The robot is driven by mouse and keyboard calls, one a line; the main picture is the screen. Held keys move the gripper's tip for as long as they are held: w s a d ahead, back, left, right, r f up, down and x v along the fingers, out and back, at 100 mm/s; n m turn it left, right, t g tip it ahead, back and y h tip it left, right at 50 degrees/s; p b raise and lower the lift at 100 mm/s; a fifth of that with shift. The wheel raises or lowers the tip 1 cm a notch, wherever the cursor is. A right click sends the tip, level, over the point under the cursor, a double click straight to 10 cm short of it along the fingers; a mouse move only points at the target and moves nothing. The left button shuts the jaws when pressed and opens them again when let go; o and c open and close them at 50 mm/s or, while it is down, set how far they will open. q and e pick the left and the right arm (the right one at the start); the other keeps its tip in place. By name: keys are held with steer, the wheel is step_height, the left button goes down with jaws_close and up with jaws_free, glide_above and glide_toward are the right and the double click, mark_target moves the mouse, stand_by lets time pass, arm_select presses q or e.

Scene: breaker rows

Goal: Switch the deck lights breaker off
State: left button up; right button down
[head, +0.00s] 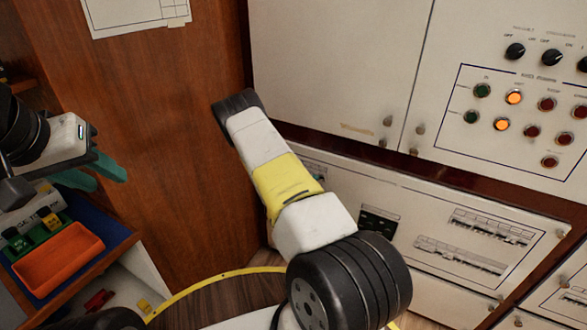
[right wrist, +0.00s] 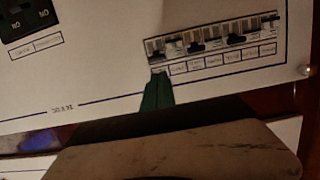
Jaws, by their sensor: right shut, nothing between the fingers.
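The breaker panel shows in the head view with an upper breaker row (head: 490,228) and a lower breaker row (head: 460,256). In the right wrist view one breaker row (right wrist: 212,40) has dark toggles and small labels beneath, too blurred to read, so I cannot tell which is deck lights. My right gripper (right wrist: 158,78) has its green fingers shut and empty. Its tips are at the label strip below the row's left end; I cannot tell whether they touch. It is hidden in the head view. My left gripper (head: 100,177) is open and empty at the far left.
A dark switch block (head: 378,222) sits left of the rows and also shows in the right wrist view (right wrist: 28,18). Knobs and lamps fill the upper panel (head: 525,105). An orange tray (head: 58,258) lies below my left gripper. A wooden wall (head: 150,130) stands left.

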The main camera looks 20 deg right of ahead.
mark_target(322, 171)
steer(key=shift+x, duration=2.7)
